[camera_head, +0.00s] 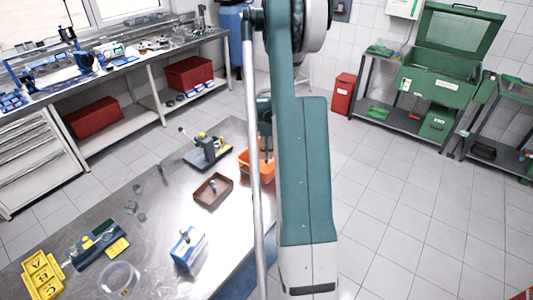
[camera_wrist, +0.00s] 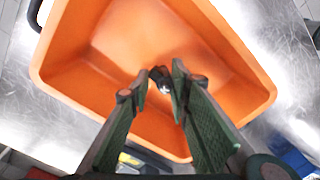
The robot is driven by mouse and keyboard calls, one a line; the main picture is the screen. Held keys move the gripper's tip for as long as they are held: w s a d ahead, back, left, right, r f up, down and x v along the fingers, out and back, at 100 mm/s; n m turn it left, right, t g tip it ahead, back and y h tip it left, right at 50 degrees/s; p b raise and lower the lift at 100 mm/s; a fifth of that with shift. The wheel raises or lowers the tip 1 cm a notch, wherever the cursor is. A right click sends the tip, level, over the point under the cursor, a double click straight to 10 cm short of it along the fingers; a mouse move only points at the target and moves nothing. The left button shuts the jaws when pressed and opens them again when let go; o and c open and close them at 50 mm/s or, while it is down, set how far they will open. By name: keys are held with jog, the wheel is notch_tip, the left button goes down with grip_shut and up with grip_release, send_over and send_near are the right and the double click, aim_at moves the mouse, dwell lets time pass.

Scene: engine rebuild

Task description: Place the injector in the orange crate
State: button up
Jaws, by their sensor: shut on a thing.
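The orange crate (camera_head: 243,163) stands at the far right end of the metal table, partly hidden behind my arm. In the wrist view the crate (camera_wrist: 225,58) fills most of the picture, with its open inside facing me. My gripper (camera_head: 267,148) is over the crate, pointing down. In the wrist view its two green fingers are shut on the injector (camera_wrist: 162,79), a small dark part with a shiny spot, seen against the crate's inside. Most of the injector's length is hidden, and I cannot tell whether it touches the crate's floor.
The table's middle has bare room.

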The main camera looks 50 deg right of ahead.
jog(key=shift+f, duration=0.15)
jog(key=o, duration=0.9)
jog(key=shift+o, duration=0.2)
notch_tip(320, 180, up, 12)
jog(key=shift+d+b, duration=0.15)
jog(key=shift+b, duration=0.2)
jog(key=shift+w, duration=0.1)
jog(key=shift+r, duration=0.2)
dwell(0.5)
